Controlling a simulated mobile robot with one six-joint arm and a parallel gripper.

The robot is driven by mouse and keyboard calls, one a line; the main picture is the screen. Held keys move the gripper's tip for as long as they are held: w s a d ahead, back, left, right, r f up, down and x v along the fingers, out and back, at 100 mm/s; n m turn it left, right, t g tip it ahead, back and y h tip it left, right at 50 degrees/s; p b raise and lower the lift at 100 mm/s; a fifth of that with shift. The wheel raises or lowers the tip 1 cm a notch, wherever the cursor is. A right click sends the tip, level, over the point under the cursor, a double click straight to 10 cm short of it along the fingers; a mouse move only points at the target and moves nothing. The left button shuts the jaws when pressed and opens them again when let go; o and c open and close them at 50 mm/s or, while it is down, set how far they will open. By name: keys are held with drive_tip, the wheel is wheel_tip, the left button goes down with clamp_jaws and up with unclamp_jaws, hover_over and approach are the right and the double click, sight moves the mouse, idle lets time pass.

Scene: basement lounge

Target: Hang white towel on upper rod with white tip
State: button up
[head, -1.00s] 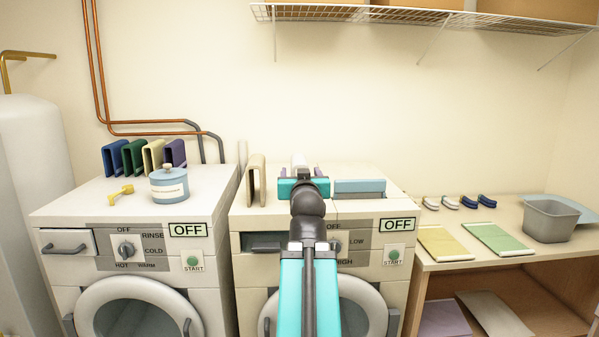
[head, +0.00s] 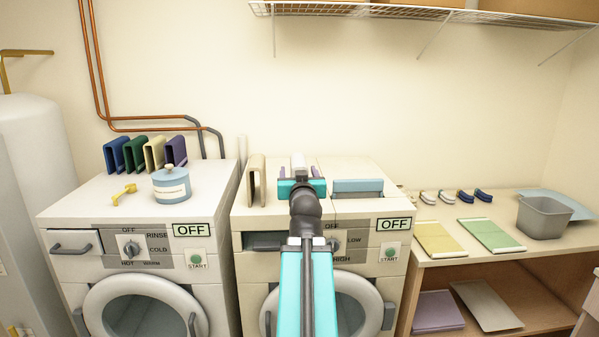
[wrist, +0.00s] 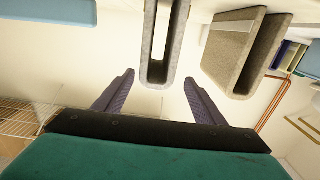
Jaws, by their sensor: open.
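My gripper (head: 300,172) is over the right-hand machine, pointing away toward the back wall. In the wrist view my gripper (wrist: 158,88) is open, its two purple fingers apart and empty. A folded upright towel, whitish in the head view (head: 298,160), stands just beyond it, partly hidden by the gripper. In the wrist view this towel (wrist: 173,62) looks grey and lies ahead of the gap between the fingers, apart from both. No rod with a white tip can be made out.
A beige folded towel (head: 257,182) stands close left of the gripper. A blue item (head: 358,187) lies to its right. A blue jar (head: 171,185) and several coloured folded towels stand on the left machine. A wire shelf (head: 360,13) hangs above; the wall between is clear.

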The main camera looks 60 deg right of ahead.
drive_tip(key=shift+w+d+r+p, duration=0.15)
drive_tip(key=shift+w+d+p, duration=0.3)
drive_tip(key=shift+p, duration=2.55)
drive_tip(key=shift+d+p, duration=0.45)
drive_tip(key=shift+p, duration=1)
drive_tip(key=shift+d, duration=0.1)
drive_tip(key=shift+f+p+x, duration=0.15)
drive_tip(key=shift+p+x, duration=0.3)
drive_tip(key=shift+x, duration=0.75)
drive_tip(key=shift+f+p+x, duration=0.1)
drive_tip(key=shift+p+x, duration=0.3)
drive_tip(key=shift+x, duration=0.8)
drive_tip(key=c, duration=1.3)
drive_tip(key=shift+c, duration=0.2)
drive_tip(key=shift+r, duration=0.1)
